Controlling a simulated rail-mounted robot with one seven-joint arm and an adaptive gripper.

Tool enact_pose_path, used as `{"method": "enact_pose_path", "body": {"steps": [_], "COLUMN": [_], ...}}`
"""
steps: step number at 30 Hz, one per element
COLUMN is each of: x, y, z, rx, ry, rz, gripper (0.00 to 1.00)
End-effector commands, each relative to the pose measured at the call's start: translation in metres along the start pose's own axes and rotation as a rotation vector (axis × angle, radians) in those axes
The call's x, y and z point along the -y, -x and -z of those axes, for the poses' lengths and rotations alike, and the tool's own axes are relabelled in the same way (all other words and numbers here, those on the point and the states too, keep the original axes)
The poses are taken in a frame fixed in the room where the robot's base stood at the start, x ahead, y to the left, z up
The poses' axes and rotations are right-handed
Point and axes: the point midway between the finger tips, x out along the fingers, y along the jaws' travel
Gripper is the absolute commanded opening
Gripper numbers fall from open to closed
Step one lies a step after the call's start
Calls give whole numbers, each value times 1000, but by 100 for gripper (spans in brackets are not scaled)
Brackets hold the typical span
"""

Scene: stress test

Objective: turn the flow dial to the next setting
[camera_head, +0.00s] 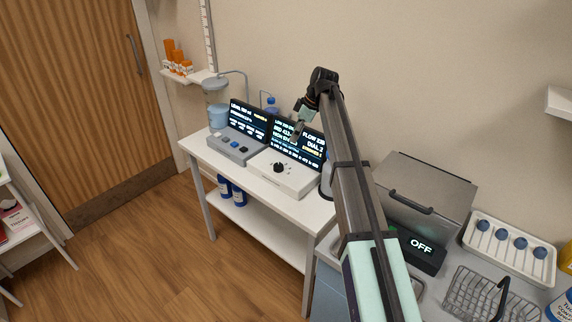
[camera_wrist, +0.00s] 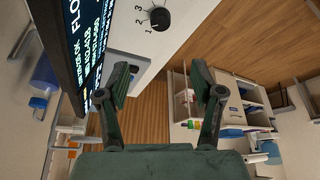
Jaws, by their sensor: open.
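The flow dial (camera_head: 279,167) is a black round knob on a white console (camera_head: 298,181), on a white table. In the wrist view the flow dial (camera_wrist: 160,18) is near the top edge, with numbers 1, 2 and 3 beside it. The console's dark screen (camera_head: 299,142) shows text including "FLOW" and "DIAL 2". My gripper (camera_head: 297,131) is in front of the screen, above and behind the dial, apart from it. In the wrist view my gripper (camera_wrist: 163,88) has its two fingers spread with nothing between them.
A grey lidded machine (camera_head: 424,200) reading "OFF" is at right, near a wire basket (camera_head: 487,297). Open floor lies in front.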

Motion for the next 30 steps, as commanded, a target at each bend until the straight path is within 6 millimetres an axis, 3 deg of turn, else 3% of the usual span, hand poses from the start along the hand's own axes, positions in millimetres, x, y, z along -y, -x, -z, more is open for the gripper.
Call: {"method": "enact_pose_path", "body": {"steps": [21, 30], "x": [1, 1], "y": [-129, -162], "z": [0, 0], "rx": [1, 0], "ry": [-3, -3], "rz": [3, 2], "gripper": [67, 67]}}
